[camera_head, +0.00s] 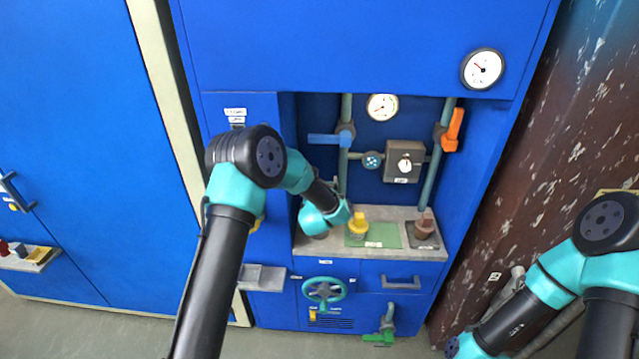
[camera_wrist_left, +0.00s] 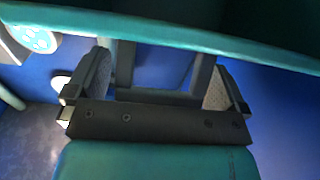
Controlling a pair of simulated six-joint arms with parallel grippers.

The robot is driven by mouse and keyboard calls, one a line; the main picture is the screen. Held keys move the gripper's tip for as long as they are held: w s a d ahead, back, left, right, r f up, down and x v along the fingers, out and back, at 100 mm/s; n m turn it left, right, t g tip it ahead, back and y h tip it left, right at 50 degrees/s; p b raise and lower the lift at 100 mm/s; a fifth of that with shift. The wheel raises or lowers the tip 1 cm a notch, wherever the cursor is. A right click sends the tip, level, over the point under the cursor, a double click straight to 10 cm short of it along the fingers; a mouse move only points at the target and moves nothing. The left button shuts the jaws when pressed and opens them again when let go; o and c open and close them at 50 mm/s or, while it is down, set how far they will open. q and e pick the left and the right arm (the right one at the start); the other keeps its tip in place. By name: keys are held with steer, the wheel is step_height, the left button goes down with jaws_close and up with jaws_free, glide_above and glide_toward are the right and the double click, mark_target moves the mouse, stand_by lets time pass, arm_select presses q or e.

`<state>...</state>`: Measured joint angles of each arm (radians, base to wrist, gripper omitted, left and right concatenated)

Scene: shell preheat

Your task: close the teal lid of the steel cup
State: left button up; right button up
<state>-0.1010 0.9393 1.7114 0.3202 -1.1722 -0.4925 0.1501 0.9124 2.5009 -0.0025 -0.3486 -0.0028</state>
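I cannot pick out the steel cup or its teal lid for certain in the head view; my left wrist covers the left end of the grey shelf (camera_head: 385,247) in the recess. The teal part over that spot looks like my own wrist. In the left wrist view, my left gripper (camera_wrist_left: 155,82) has its two grey fingers wide apart, with nothing seen held between them. A broad teal band (camera_wrist_left: 200,38) crosses the top of that view; I cannot tell what it is. My right arm enters at the lower right of the head view, and its gripper is not visible.
A yellow-topped item (camera_head: 358,225) stands on a green mat (camera_head: 385,236), and a brown one (camera_head: 425,226) stands to its right. Pipes with a blue handle (camera_head: 323,139) and an orange handle (camera_head: 453,130) rise behind. A teal handwheel (camera_head: 323,290) and drawer handle (camera_head: 401,283) are below.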

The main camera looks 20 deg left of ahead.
arm_select(q)
steer(key=c, duration=1.2)
steer(key=shift+c, duration=0.2)
steer(key=shift+d, duration=0.1)
